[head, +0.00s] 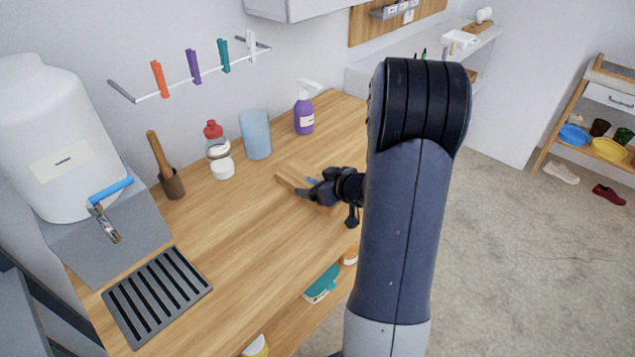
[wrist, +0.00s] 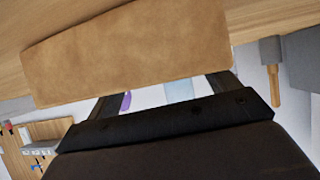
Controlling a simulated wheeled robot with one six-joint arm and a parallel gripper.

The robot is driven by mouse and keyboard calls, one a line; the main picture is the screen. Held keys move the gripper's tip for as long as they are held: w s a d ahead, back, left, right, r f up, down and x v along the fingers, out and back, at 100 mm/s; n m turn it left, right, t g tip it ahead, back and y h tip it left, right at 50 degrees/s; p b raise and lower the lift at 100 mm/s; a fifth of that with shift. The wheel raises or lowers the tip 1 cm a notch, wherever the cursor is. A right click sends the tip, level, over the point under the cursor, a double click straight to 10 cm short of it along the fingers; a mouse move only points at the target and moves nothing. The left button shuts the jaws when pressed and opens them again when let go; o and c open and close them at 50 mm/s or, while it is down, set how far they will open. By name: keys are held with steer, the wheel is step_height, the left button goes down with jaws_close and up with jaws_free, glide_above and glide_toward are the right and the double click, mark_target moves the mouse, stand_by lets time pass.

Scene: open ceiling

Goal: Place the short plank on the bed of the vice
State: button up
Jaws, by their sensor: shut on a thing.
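A tan wooden piece, which I take for the short plank (wrist: 125,52), fills the upper part of the wrist view. It lies across my gripper (wrist: 165,92), whose dark fingers reach up to it on both sides and are shut on it. In the head view, the plank (head: 290,178) shows as light wood just left of my gripper (head: 310,192), over the wooden counter. The fingers and hand hide part of it. I cannot tell whether it touches the counter. I can make out no vice in either view.
A mallet (head: 163,165) stands further left. A dark grate (head: 157,295) lies at the front. The counter's middle is clear.

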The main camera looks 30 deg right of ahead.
steer(key=shift+f+b, duration=0.15)
steer(key=shift+b, duration=0.15)
steer(key=o, duration=1.3)
steer(key=shift+c, duration=0.2)
